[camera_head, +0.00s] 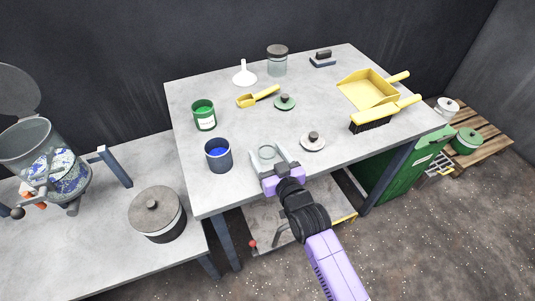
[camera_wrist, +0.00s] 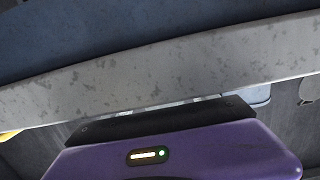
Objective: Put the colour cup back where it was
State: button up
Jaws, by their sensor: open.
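Two coloured cups stand upright on the grey table (camera_head: 330,172). The dark blue cup (camera_head: 218,160) has bright blue contents and is near the front left. The green cup (camera_head: 204,121) has a white label and is behind it. Which one is the colour cup, I cannot tell. My gripper (camera_head: 267,158) is open at the table's front edge, to the right of the blue cup and apart from it. A small pale round thing (camera_head: 267,152) shows between its fingers; I cannot tell if they touch it. The wrist view shows a pale edge close up and no clear cup.
A grey knobbed lid (camera_head: 313,142) lies right of my gripper, a green lid (camera_head: 285,102) behind it. A yellow scoop (camera_head: 258,97), white funnel (camera_head: 244,75), jar (camera_head: 277,62), yellow dustpan (camera_head: 368,90) and brush (camera_head: 384,114) are farther back. A sieve machine (camera_head: 45,160) stands at left.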

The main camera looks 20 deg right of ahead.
jog(key=s+r, duration=0.2)
jog(key=s, duration=1)
jog(key=s+f, duration=0.1)
jog(key=s, duration=1.4)
jog(key=s+r, duration=0.4)
jog(key=s, duration=0.4)
jog(key=s+r+g, duration=0.1)
jog(key=s+r, duration=0.2)
jog(key=s, duration=0.5)
jog(key=shift+s+r+g, duration=0.3)
jog(key=shift+s+r, duration=0.05)
